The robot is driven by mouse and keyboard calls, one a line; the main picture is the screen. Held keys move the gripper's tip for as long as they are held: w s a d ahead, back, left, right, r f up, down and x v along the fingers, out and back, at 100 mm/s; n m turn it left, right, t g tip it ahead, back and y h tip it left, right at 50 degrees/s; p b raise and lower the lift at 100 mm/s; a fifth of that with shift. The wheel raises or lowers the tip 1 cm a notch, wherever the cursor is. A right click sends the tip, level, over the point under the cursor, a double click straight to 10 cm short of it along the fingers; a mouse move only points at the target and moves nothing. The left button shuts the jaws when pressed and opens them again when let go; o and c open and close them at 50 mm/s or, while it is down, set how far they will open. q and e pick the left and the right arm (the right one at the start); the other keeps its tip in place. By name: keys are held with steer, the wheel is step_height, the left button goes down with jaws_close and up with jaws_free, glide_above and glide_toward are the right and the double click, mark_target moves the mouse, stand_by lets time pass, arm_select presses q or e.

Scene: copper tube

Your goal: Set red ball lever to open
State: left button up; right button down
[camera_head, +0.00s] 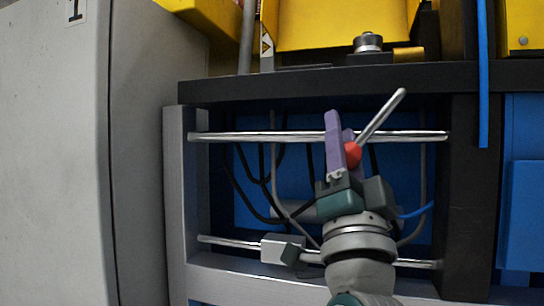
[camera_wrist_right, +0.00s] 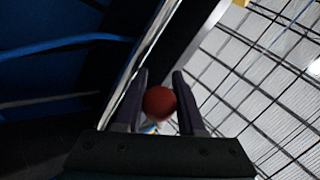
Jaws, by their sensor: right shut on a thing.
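The red ball (camera_head: 353,153) sits at the lower end of a bright metal lever rod (camera_head: 381,115), which slants up to the right in the head view. My right gripper (camera_head: 342,128), with purple fingers, reaches up from below and is shut on the ball. In the right wrist view, the ball (camera_wrist_right: 159,103) lies between the two dark fingers (camera_wrist_right: 159,82). One finger partly hides the ball in the head view. My left gripper is not in view.
A horizontal metal rail (camera_head: 245,137) runs behind the lever under a black beam (camera_head: 290,84). A lower rail carries a grey block (camera_head: 283,248). Loose cables and a blue panel lie behind. A large grey cabinet (camera_head: 55,160) stands at the left.

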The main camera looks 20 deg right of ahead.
steer(key=shift+r+m+h, duration=0.1)
steer(key=shift+m+h, duration=0.3)
steer(key=shift+m, duration=0.1)
steer(key=c, duration=0.5)
jaws_free()
steer(key=shift+w, duration=0.1)
steer(key=v, duration=1)
steer(key=shift+p, duration=0.3)
steer(key=shift+a+r, duration=0.1)
steer(key=shift+r, duration=0.05)
